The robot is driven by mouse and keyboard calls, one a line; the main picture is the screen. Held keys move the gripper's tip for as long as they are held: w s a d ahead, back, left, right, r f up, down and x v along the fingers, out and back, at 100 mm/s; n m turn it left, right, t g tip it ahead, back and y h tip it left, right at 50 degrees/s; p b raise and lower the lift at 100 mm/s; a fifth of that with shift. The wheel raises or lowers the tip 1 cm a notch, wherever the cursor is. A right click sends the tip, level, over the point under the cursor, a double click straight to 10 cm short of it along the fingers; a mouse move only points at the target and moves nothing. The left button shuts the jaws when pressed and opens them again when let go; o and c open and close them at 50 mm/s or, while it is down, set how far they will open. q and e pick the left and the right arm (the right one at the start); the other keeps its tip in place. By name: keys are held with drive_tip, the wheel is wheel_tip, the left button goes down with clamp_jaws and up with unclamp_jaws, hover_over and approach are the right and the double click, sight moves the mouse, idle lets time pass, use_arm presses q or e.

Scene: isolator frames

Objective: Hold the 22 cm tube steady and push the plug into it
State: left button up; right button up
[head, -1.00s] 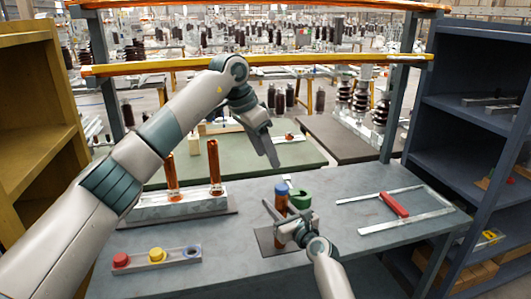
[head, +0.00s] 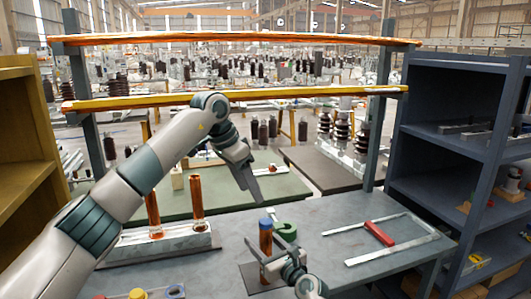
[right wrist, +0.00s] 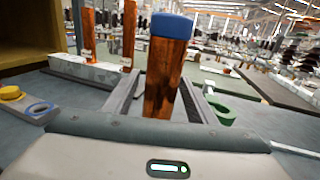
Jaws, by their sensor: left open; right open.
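An upright orange-brown tube (head: 265,242) stands on a dark square plate (head: 252,280) on the grey table. A blue plug (head: 265,223) sits at its top. My right gripper (head: 265,254) is open, with one finger on each side of the tube. In the right wrist view the tube (right wrist: 163,85) rises between the fingers under the blue plug (right wrist: 172,25); contact cannot be told. My left gripper (head: 253,192) is open, empty and above the table, up and slightly left of the plug in the head view. The tube's lower end is hidden in the right wrist view.
A green ring-shaped part (head: 285,230) lies close behind the tube. A pale rack (head: 160,245) with two orange tubes stands to the left. A yellow plug (head: 138,294) shows at the bottom edge. A red-handled metal frame (head: 380,235) lies to the right.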

drive_tip(key=v, duration=1.1)
drive_tip(key=shift+f, duration=0.1)
